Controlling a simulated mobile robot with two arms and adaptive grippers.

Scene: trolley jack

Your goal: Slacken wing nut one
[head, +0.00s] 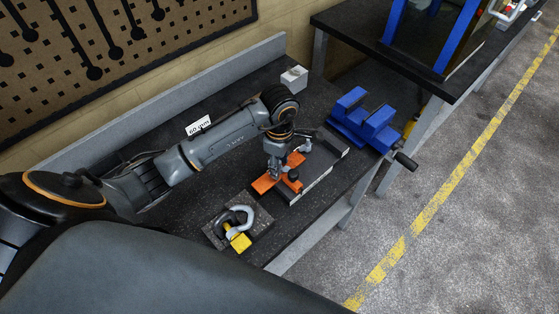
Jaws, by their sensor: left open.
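My left gripper (275,172) is open and points down at an orange part (264,184) on the dark workbench. The orange part lies across the near end of a long grey block (319,181). A small dark round knob (293,175) shows on the orange part, just right of the gripper. I cannot tell whether this knob is wing nut one, as the details are too small. The gripper hides part of the orange part, and I cannot tell whether the fingers touch anything. My right gripper is not in view.
A blue vise (363,122) stands at the bench's right end. A grey shackle-like ring (235,215) with a yellow part sits on a dark plate near the front edge.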

